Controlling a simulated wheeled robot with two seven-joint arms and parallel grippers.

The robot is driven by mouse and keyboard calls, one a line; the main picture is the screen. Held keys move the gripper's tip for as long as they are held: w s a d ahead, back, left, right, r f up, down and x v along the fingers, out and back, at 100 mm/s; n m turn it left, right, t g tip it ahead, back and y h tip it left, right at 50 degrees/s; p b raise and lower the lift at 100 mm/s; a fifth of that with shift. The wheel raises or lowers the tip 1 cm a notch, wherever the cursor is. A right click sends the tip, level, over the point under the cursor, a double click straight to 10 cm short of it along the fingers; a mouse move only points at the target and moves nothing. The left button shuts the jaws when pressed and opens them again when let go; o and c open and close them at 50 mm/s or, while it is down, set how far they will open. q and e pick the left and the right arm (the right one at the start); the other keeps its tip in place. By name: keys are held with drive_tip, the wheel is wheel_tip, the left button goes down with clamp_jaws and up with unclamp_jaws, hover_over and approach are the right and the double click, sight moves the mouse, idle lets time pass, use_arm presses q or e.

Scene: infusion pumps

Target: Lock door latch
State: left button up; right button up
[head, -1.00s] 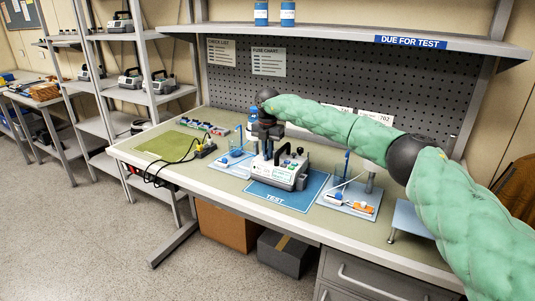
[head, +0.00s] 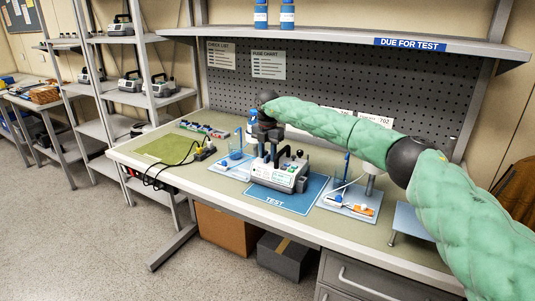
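The infusion pump (head: 284,178), white and grey with a dark upright handle, stands on the blue mat marked TEST (head: 300,202). A dark knob shows on top of its right end. My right gripper (head: 268,150) points down at the back left of the pump's top, close to the dark handle. Whether it touches the pump I cannot tell. Its fingers are dark against dark parts, so I cannot tell whether they are open or shut. The door latch cannot be made out at this size. My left gripper is not in view.
A blue tray (head: 231,173) with a beaker lies left of the pump. Another tray (head: 333,206) with a syringe-like orange and white item lies right of it. A green mat (head: 168,148) and black cables are at the left. Shelves (head: 135,92) hold more pumps.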

sight(268, 155)
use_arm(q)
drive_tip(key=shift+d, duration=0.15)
